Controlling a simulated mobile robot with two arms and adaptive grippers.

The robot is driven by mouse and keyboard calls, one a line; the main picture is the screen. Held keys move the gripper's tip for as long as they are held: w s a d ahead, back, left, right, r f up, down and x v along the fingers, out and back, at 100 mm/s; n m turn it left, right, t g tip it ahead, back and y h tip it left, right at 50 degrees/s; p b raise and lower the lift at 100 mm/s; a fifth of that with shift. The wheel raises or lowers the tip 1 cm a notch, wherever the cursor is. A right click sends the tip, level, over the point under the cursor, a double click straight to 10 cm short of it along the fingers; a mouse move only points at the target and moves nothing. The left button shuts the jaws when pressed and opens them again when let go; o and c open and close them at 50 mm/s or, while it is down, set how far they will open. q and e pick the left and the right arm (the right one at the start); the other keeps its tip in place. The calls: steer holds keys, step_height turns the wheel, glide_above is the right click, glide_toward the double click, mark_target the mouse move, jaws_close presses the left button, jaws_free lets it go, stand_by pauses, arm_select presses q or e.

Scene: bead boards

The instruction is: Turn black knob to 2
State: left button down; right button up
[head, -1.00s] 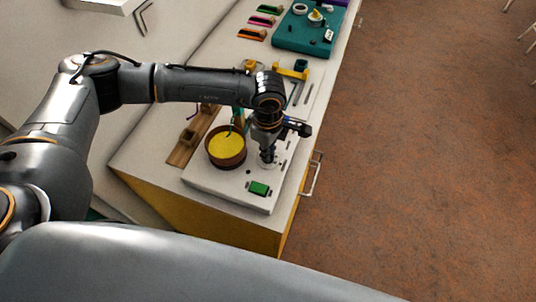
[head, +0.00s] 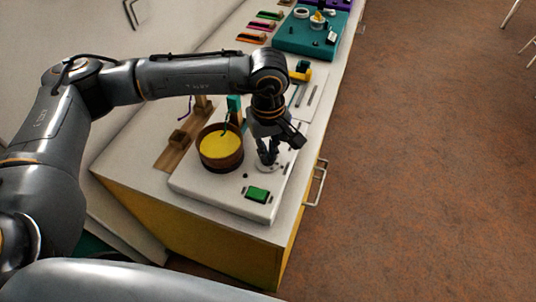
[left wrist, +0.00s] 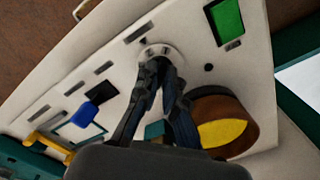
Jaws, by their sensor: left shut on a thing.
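The pale round dial plate (left wrist: 176,50) of the knob lies on the white board (head: 225,199), near its right edge. My left gripper (head: 267,160) points down at this dial from above. It also shows in the left wrist view (left wrist: 160,76), its dark fingers closed together over the middle of the dial. It is shut on the black knob, which the fingers mostly hide. I cannot read the dial's numbers or the knob's pointer. My right gripper is out of view.
A brown round box with a yellow inside (head: 220,147) stands just left of the gripper. A green switch (head: 257,194) is in front. A wooden strip (head: 171,156) lies left, and a teal board (head: 304,40) lies farther back. Open floor is to the right.

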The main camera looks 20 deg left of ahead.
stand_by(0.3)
arm_select(q)
steer(key=c, duration=1.5)
jaws_free()
steer(key=shift+o, duration=0.2)
step_height(320, 180, up, 12)
steer(key=shift+s+f, duration=0.1)
